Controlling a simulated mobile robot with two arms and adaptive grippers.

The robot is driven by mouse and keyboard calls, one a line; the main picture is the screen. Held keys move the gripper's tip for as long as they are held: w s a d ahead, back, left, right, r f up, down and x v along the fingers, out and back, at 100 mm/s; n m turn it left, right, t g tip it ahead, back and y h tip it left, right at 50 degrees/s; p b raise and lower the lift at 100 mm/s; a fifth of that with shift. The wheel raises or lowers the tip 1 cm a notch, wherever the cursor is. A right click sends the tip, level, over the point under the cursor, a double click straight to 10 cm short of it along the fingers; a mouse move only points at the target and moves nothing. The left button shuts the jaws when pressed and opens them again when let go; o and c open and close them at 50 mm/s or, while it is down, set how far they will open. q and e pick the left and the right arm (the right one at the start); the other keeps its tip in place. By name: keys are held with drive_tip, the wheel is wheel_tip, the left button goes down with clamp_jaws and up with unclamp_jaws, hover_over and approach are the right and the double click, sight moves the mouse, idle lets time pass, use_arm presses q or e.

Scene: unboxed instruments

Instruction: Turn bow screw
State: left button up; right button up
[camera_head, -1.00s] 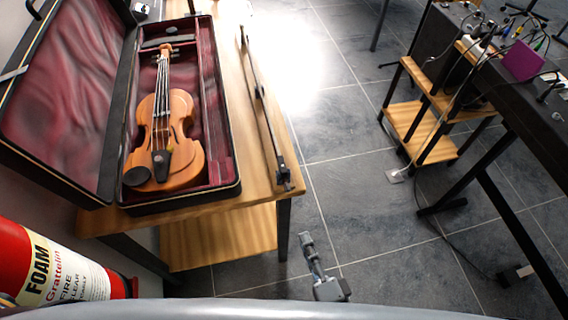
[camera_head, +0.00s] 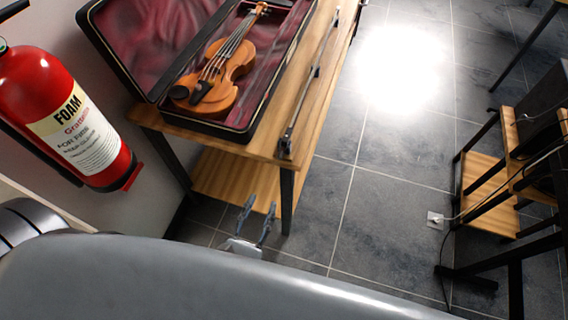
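The bow (camera_head: 312,80) lies lengthwise along the right edge of the wooden table, beside the open violin case. Its dark near end (camera_head: 285,147) is at the table's front right corner; the screw itself is too small to make out. My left gripper (camera_head: 260,202) appears in front of the table, below the bow's near end in the picture and apart from it. Its two fingers stand apart with nothing between them. My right gripper is not in view.
The violin (camera_head: 222,75) lies in the open case (camera_head: 238,134) on the table (camera_head: 262,147). A red fire extinguisher (camera_head: 55,75) hangs at left. A wooden shelf (camera_head: 482,178) with dark legs stands at right. Grey floor between is clear.

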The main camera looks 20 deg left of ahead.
sight(279, 158)
use_arm(q)
drive_tip(key=w+p, duration=0.3)
drive_tip(key=w, duration=0.9)
drive_tip(key=shift+w, duration=0.15)
drive_tip(key=shift+w+d, duration=0.1)
drive_tip(key=shift+w, duration=0.6)
drive_tip(key=shift+c, duration=0.4)
clamp_jaws()
